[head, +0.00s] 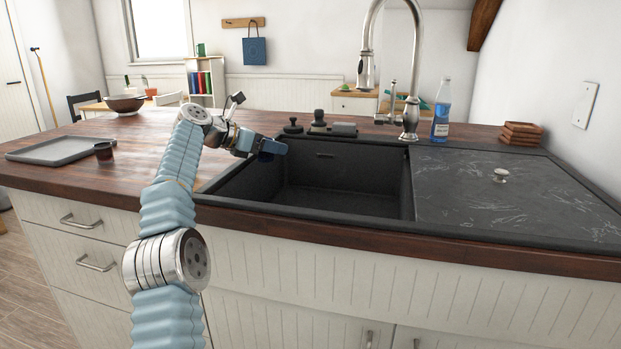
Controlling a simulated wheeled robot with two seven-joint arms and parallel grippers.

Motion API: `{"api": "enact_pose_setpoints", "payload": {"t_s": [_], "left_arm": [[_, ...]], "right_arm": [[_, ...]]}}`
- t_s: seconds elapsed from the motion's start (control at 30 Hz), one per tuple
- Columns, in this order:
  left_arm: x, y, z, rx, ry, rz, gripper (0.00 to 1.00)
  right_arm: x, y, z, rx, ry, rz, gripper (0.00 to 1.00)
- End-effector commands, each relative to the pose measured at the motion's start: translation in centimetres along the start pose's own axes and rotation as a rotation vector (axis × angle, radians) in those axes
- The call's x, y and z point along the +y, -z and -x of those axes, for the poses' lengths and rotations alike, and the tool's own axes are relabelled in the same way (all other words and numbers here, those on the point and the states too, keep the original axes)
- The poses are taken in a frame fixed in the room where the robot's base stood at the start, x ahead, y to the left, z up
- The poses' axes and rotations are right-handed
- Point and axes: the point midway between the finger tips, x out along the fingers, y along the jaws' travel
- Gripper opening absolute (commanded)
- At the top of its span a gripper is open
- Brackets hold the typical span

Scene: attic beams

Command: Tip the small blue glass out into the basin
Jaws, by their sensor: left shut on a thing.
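My left gripper (256,144) is shut on the small blue glass (272,147), which looks dark blue and small. The glass is over the back left part of the black basin (335,198). It appears tipped on its side, pointing right, but it is too small to tell exactly how far. I cannot see whether anything is in it or coming out of it. The basin's visible inside looks empty. My right gripper is not in view.
A tall chrome faucet (410,117) stands behind the basin, with a blue bottle (441,112) to its right. Dark stoppers (318,122) line the back rim. A grey tray (62,150) and brown cup (103,151) are at left. The drainboard (500,195) is mostly clear.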

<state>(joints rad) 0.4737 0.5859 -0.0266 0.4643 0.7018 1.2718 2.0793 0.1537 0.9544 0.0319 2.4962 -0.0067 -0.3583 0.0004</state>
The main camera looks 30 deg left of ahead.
Motion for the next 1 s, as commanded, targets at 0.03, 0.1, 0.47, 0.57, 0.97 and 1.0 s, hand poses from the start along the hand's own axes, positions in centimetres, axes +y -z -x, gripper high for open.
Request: {"api": "enact_pose_setpoints", "payload": {"t_s": [0.03, 0.1, 0.47, 0.57, 0.97, 1.0], "left_arm": [[0.0, 0.0, 0.0, 0.000, 0.000, 0.000, 0.21], [0.0, 0.0, 0.0, 0.000, 0.000, 0.000, 0.21], [-0.8, 0.2, -0.2, 0.020, -0.029, -0.073, 0.21], [-1.2, 0.5, -0.5, 0.033, -0.047, -0.118, 0.21], [-3.5, 1.8, -1.7, 0.098, -0.134, -0.338, 0.22], [-3.6, 1.9, -1.8, 0.104, -0.143, -0.357, 0.22]], "right_arm": [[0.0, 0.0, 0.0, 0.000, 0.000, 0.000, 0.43], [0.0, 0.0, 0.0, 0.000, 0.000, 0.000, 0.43], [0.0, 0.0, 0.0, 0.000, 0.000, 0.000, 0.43], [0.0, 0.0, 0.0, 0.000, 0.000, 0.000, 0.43], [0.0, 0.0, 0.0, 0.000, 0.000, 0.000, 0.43], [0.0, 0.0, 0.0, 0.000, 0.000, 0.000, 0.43]]}}
